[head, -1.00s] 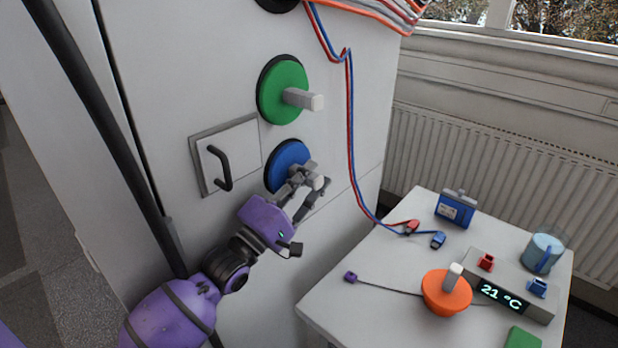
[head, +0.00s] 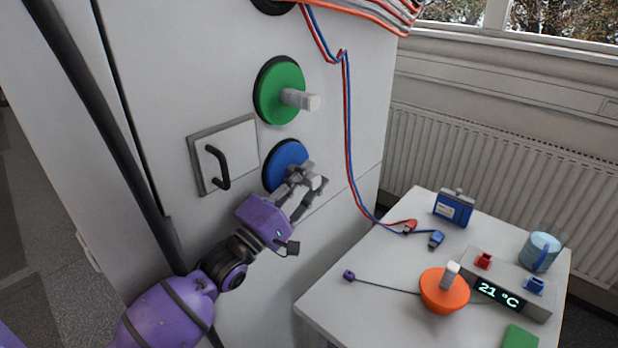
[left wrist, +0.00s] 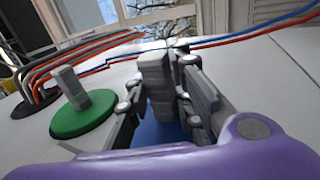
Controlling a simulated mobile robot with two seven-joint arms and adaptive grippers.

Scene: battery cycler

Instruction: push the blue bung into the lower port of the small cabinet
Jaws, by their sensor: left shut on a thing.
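The blue bung (head: 283,163) sits at the lower port of the cabinet (head: 232,75), its disc close against the cabinet face; a dark rim shows at its upper left edge. How deep it sits, I cannot tell. My left gripper (head: 312,178) is shut on the grey handle of the bung. In the left wrist view the handle (left wrist: 156,85) stands between the two fingers, with the blue disc (left wrist: 158,134) behind them, partly hidden. A green bung (head: 280,92) with a pale handle sits in the port above. My right gripper is not in view.
A small hatch with a black handle (head: 215,168) is left of the blue bung. Red and blue cables (head: 347,120) hang to its right. The white table (head: 340,300) holds an orange bung (head: 445,292), a temperature display (head: 500,292), a blue box (head: 454,207) and a mug (head: 540,252).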

